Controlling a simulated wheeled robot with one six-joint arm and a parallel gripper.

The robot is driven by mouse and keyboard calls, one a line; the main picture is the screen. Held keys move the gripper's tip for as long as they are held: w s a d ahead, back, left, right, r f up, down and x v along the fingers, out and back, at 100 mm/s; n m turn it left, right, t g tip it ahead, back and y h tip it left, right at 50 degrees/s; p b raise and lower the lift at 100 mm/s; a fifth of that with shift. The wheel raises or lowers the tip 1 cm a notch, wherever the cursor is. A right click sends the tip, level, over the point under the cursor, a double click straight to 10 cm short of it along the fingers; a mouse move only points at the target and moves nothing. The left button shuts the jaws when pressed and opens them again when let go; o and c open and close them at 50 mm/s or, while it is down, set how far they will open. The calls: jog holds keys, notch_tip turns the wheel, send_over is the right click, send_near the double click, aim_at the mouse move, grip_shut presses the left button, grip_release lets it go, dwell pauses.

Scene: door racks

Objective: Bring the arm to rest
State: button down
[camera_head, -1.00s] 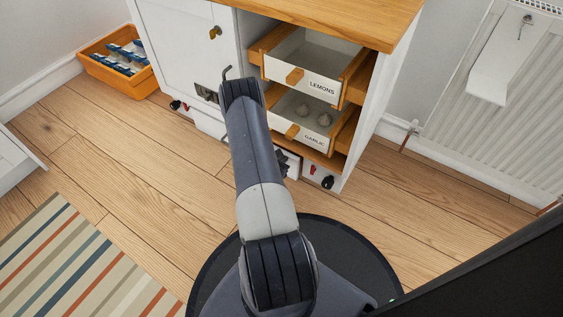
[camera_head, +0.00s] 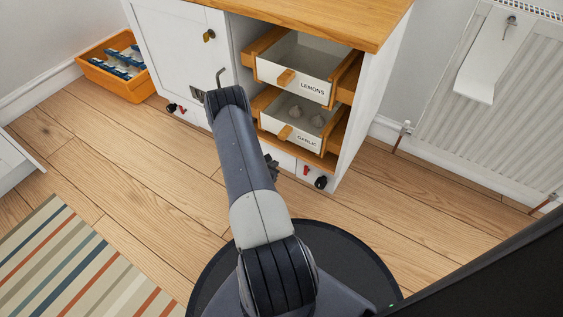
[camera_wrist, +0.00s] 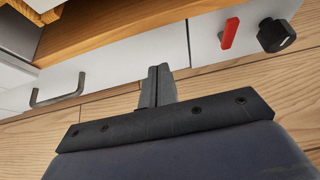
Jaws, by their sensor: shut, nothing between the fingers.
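My arm reaches forward over the floor toward the white cabinet (camera_head: 377,110) in the head view. My gripper (camera_wrist: 158,72) shows in the wrist view with its two fingers together and nothing between them. It points toward the cabinet's low white front, between a grey bar handle (camera_wrist: 58,90) on the left and a red lever (camera_wrist: 229,33) on the right. In the head view most of the gripper is hidden behind my arm; only a small dark part shows at the arm's right side.
Two open-fronted drawers, labelled LEMONS (camera_head: 312,86) and GARLIC (camera_head: 305,137), sit in the cabinet's wooden racks. A black knob (camera_wrist: 276,35) is beside the red lever. An orange crate (camera_head: 90,75) stands left, a radiator (camera_head: 500,120) right. A striped rug (camera_head: 70,265) lies front left.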

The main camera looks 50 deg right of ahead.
jog(key=p+v, duration=0.3)
jog(key=v, duration=0.6)
jog(key=shift+r, duration=0.15)
jog(key=shift+d, duration=0.1)
